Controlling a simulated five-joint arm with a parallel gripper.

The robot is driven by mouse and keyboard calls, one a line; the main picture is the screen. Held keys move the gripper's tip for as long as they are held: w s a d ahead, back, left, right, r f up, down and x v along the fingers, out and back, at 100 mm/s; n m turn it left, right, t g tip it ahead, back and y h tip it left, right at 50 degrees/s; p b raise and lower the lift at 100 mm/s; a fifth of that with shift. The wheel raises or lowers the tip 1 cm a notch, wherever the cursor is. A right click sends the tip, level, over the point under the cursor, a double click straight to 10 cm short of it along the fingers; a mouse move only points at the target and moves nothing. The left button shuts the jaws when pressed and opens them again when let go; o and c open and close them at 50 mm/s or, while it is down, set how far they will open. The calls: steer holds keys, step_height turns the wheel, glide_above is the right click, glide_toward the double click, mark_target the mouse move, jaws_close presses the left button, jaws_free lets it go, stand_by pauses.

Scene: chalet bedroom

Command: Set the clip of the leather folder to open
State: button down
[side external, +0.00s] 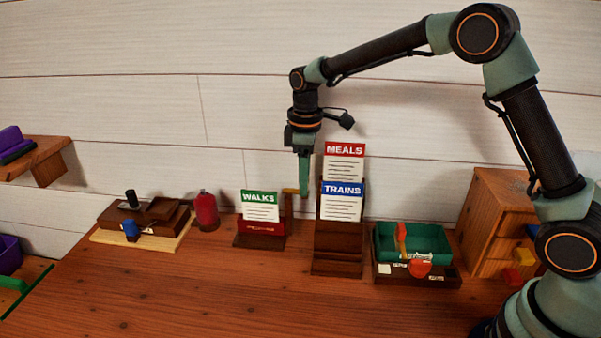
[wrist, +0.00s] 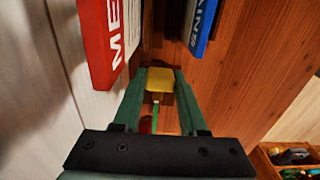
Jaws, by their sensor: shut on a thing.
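My gripper (side external: 304,192) points straight down between the WALKS card and the taller MEALS and TRAINS rack. In the wrist view its fingers (wrist: 160,78) are shut on a yellow block (wrist: 160,82). In the side view this yellow piece (side external: 290,191) sits atop a thin brown upright beside the WALKS card (side external: 259,206). The card stands in a dark brown and red holder (side external: 259,239), which may be the leather folder, with the yellow piece as its clip. The card's green edge (wrist: 155,110) shows beyond the block. The fingers partly hide the clip, so its setting is unclear.
The MEALS card (side external: 344,150) and TRAINS card (side external: 342,189) stand close on the right in a brown rack (side external: 337,263). A green tray (side external: 412,241) lies farther right. A red bottle (side external: 206,209) stands left. The table front (side external: 200,300) is clear.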

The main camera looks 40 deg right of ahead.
steer(key=shift+s+d+r, duration=0.1)
steer(key=shift+d, duration=0.05)
steer(key=shift+c, duration=2.2)
jaws_free()
step_height(320, 180, up, 12)
